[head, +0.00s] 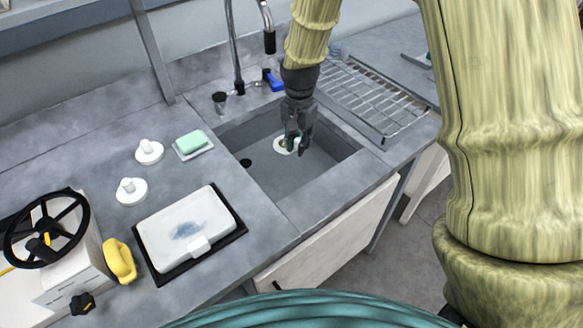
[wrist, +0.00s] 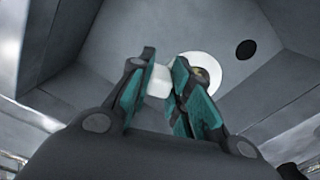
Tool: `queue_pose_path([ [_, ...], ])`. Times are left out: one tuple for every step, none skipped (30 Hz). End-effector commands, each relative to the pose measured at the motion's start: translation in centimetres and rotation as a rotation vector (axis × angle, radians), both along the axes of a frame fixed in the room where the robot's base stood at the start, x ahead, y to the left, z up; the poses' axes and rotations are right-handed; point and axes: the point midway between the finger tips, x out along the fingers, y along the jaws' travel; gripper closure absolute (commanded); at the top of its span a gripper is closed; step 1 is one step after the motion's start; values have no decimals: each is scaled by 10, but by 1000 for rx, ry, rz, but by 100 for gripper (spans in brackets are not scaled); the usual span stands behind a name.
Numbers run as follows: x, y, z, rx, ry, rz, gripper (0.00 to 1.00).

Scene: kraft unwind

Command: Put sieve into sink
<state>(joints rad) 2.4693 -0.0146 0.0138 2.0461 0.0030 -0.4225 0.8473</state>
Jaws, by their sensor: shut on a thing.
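My gripper (head: 293,143) is low over the sink (head: 327,168), pointing down inside its walls. In the wrist view my gripper (wrist: 168,95) has its teal-padded fingers shut on a small white block-like part, which I take to be the sieve (wrist: 160,80). A white disc with a yellowish centre (wrist: 212,66) shows just behind the fingers; in the head view the white disc (head: 279,145) is partly covered by them. I cannot tell whether the held part and the disc are joined, or whether the disc touches the sink floor.
A dark round hole (head: 245,162) is at the sink's left. A faucet (head: 236,60) stands behind, and a wire rack (head: 365,95) lies right. Left on the counter are two white knobbed discs (head: 131,192), a green sponge (head: 190,141), a white tray (head: 185,228) and a yellow object (head: 119,260).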

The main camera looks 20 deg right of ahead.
Motion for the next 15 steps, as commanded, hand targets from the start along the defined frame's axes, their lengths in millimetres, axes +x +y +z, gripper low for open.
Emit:
queue_pose_path([
  [-1,0,-7,0,4,0,100],
  [-1,0,-12,0,4,0,100],
  [-1,0,-17,1,4,0,100],
  [-1,0,-21,0,4,0,100],
  [-1,0,-25,1,4,0,100],
  [-1,0,-30,1,4,0,100],
  [-1,1,-33,1,4,0,100],
  [-1,0,-36,2,3,0,100],
  [-1,0,-38,1,2,0,100],
  [-1,0,-40,1,2,1,100],
  [-1,0,-41,1,2,1,100],
  [-1,0,-43,1,2,1,100],
  [-1,0,-44,1,2,1,100],
  [-1,0,-45,1,2,1,100],
  [-1,0,-46,1,2,1,100],
])
